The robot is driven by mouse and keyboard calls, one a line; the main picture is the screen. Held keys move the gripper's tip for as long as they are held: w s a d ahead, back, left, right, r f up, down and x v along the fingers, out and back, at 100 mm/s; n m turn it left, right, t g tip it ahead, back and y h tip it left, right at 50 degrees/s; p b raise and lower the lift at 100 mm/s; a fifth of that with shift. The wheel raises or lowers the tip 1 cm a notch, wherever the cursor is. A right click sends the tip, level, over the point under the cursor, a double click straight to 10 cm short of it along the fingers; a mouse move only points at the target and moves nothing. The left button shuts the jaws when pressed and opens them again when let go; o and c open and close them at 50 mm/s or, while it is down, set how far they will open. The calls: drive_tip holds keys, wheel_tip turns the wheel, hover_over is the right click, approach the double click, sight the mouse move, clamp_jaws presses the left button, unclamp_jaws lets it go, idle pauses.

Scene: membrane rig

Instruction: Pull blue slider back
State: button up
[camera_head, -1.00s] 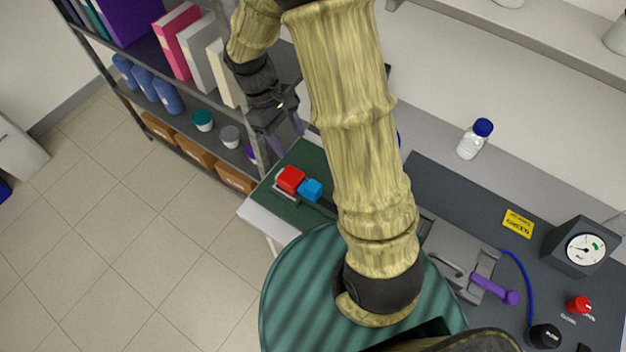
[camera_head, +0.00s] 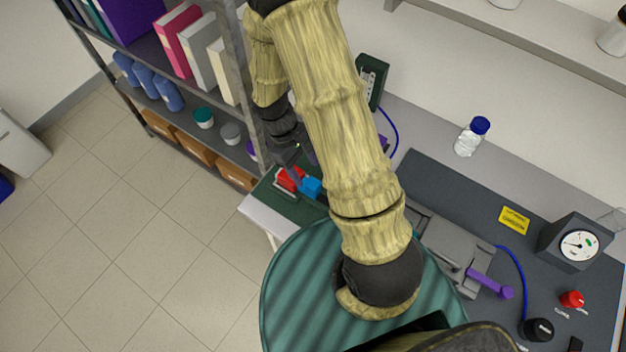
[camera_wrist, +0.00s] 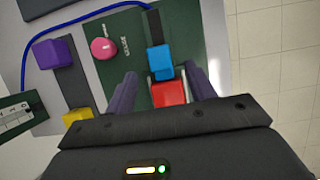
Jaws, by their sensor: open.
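The blue slider (camera_wrist: 160,60) is a small block at the end of a dark slot in the green panel (camera_wrist: 134,35). It touches or nearly touches a red block (camera_wrist: 170,93), which is closer to my palm. In the head view the blue slider (camera_head: 311,188) sits right of the red block (camera_head: 288,180), partly behind my arm. My gripper (camera_wrist: 160,72) is open, low over the panel. Its fingers straddle the red block, with the blue slider between and just beyond the tips. Contact with the panel cannot be told.
Left of the blocks in the wrist view are a pink knob (camera_wrist: 103,48), a purple block (camera_wrist: 53,53), a yellow block (camera_wrist: 77,117) and a blue cable (camera_wrist: 30,40). A shelf rack (camera_head: 235,70) stands close to my arm. A bottle (camera_head: 471,137) stands on the bench.

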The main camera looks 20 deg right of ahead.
sight(312, 183)
drive_tip(key=p+x, duration=0.1)
drive_tip(key=x, duration=0.5)
drive_tip(key=shift+s+d+f, duration=0.1)
drive_tip(key=shift+d+f, duration=0.05)
drive_tip(key=shift+f, duration=0.2)
